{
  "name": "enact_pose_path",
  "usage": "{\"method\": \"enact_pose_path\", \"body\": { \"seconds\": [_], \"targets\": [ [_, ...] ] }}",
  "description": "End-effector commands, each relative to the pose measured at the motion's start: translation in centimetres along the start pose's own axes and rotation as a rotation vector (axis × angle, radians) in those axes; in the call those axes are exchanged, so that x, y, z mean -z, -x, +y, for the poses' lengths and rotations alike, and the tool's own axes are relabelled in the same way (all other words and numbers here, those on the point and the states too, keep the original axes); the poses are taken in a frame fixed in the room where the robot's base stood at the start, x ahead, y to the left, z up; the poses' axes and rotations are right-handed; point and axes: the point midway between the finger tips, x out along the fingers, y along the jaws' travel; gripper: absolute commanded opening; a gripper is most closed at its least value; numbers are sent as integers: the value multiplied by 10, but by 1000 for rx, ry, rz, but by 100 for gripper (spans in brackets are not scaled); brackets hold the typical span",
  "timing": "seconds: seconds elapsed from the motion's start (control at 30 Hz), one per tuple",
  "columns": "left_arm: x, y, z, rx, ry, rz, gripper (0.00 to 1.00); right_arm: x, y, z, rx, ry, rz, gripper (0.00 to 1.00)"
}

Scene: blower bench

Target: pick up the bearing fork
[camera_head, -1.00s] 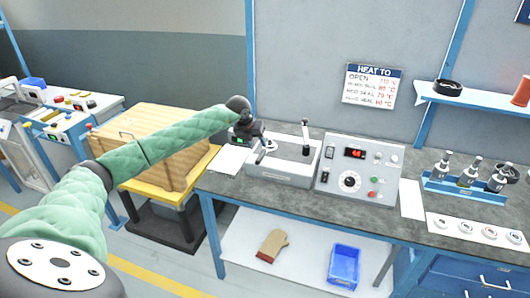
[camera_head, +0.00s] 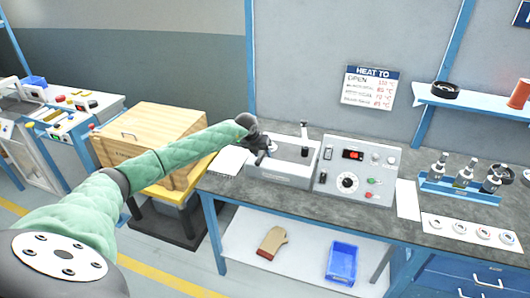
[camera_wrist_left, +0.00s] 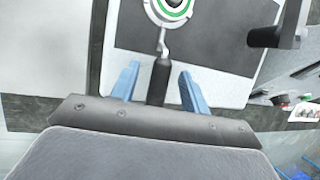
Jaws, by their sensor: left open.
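The bearing fork (camera_wrist_left: 160,82) shows in the left wrist view as a black handle with a bent metal neck. Its neck reaches up to a round ring with a green band (camera_wrist_left: 172,8), over the pale heater box. My left gripper (camera_wrist_left: 158,76) is open, with one blue finger on each side of the handle and gaps visible. In the head view my left gripper (camera_head: 266,158) is at the left end of the heater box (camera_head: 283,176) and hides most of the fork. My right gripper is out of view.
A dark upright lever (camera_head: 304,140) stands on the heater box, close to the right. The control panel (camera_head: 355,172) is beyond it. A white sheet (camera_head: 228,162) lies left of the box. A wooden crate (camera_head: 150,140) stands below my arm. Bottles (camera_head: 462,174) stand at right.

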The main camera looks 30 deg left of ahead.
Motion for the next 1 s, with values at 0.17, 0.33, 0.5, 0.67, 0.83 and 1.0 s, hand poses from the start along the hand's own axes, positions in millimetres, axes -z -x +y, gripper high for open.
{"method": "enact_pose_path", "body": {
  "seconds": [0.17, 0.33, 0.5, 0.67, 0.83, 1.0],
  "targets": [
    [0, -1, 0, 0, 0, 0, 46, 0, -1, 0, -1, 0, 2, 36],
    [0, -1, 0, 0, 0, 0, 28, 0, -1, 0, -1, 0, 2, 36],
    [0, -1, 0, 0, 0, 0, 0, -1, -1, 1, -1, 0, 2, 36],
    [0, 0, 0, 1, 0, -1, 0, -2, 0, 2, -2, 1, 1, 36],
    [-1, 0, 0, 1, 0, -1, 0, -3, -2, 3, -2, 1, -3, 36],
    [-4, 7, -2, 1, -1, -3, 0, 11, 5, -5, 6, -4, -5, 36]
  ]
}}
